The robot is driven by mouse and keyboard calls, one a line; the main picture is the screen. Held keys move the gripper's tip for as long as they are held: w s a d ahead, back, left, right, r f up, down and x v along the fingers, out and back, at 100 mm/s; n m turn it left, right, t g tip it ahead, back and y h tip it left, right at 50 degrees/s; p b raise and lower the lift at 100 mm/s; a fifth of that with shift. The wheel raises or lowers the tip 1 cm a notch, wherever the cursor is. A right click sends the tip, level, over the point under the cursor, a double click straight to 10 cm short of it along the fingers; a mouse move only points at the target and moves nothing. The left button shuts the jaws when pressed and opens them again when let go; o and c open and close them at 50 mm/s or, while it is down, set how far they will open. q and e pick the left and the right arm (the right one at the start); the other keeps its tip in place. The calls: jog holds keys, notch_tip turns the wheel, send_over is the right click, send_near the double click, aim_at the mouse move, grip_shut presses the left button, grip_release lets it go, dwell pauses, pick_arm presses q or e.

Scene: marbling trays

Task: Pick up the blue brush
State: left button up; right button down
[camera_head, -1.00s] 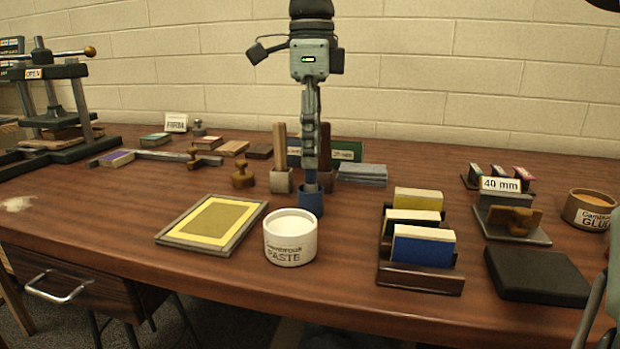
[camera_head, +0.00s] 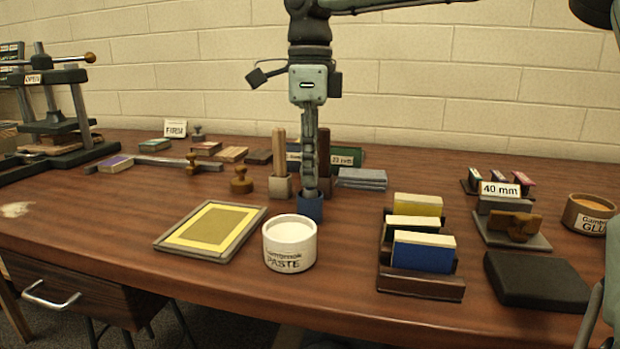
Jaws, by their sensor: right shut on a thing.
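The blue brush (camera_head: 310,208) stands upright on the table in the middle of the camera_head view, its blue lower block in plain sight. My right gripper (camera_head: 311,187) comes straight down from above and is shut on the blue brush's upper part. The fingers hide most of its handle. The brush's lower end appears to be at table level; I cannot tell whether it touches. My left gripper is not in view.
A paste tub (camera_head: 290,243) stands just in front of the brush. A beige brush (camera_head: 279,182) stands close to its left, and a dark brush (camera_head: 324,183) close behind. A card rack (camera_head: 421,286) is to the right, a framed yellow panel (camera_head: 211,230) to the left.

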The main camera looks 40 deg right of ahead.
jog(key=shift+r, duration=0.15)
jog(key=shift+r, duration=0.4)
notch_tip(320, 180, up, 8)
jog(key=shift+f+p, duration=0.15)
jog(key=shift+p, duration=0.4)
jog(key=shift+r, duration=0.65)
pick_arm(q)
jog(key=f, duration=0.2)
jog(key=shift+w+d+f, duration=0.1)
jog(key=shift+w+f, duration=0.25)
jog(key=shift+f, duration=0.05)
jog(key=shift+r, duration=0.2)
